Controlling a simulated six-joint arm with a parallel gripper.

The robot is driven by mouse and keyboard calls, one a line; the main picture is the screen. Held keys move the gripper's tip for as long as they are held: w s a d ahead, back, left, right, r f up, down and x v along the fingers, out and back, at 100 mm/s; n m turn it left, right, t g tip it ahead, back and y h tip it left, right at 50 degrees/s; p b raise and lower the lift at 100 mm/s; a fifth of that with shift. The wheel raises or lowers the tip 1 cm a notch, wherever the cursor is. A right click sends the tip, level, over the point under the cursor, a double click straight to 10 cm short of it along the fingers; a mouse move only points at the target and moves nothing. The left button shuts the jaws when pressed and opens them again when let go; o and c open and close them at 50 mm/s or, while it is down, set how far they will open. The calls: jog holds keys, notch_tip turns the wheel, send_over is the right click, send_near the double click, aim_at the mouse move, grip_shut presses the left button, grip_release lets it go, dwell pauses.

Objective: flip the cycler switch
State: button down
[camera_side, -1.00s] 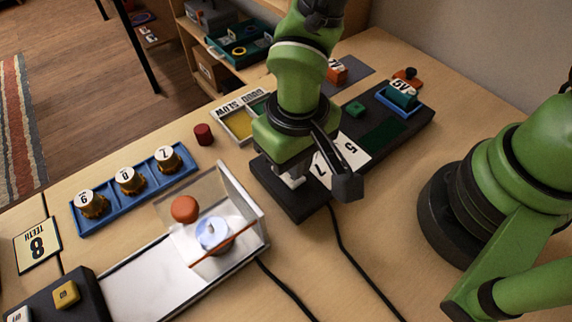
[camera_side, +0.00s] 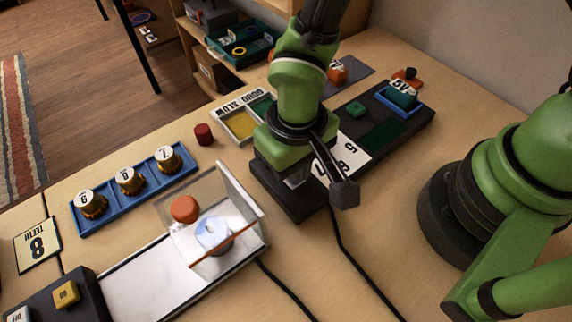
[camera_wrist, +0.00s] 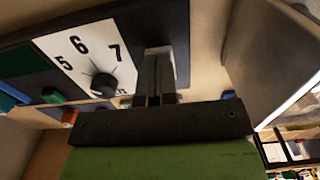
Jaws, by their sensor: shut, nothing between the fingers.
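My gripper (camera_side: 296,180) is low over the near end of a long black box (camera_side: 290,206). In the wrist view its two fingers (camera_wrist: 158,52) are together, with nothing seen between them. They are beside a white dial plate (camera_wrist: 85,48) with the numbers 5, 6 and 7 and a dark round knob (camera_wrist: 104,84). In the side view the plate (camera_side: 350,148) is partly covered by my gripper. I cannot make out the cycler switch; the box top under my fingertips is hidden, and contact cannot be told.
A blue rack (camera_side: 118,204) holds three numbered brass pieces. A dark red cylinder (camera_side: 203,134) stands behind it. Black cables cross the front table.

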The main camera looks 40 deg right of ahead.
jog(key=shift+f, duration=0.35)
jog(key=shift+r, duration=3.5)
jog(key=shift+r, duration=0.1)
jog(key=s+d+r+m+t+y, duration=0.1)
jog(key=d+r+m+t, duration=0.1)
jog(key=d+r, duration=0.5)
jog(key=s+d+r+m+t+y, duration=0.15)
jog(key=d+r, duration=0.35)
jog(key=r, duration=0.5)
jog(key=s+d+r+t, duration=0.2)
jog(key=s+d+t, duration=0.1)
jog(key=s+d, duration=0.1)
jog(key=shift+s+d+r+t, duration=0.2)
jog(key=shift+s+r+t, duration=0.2)
jog(key=shift+s, duration=0.15)
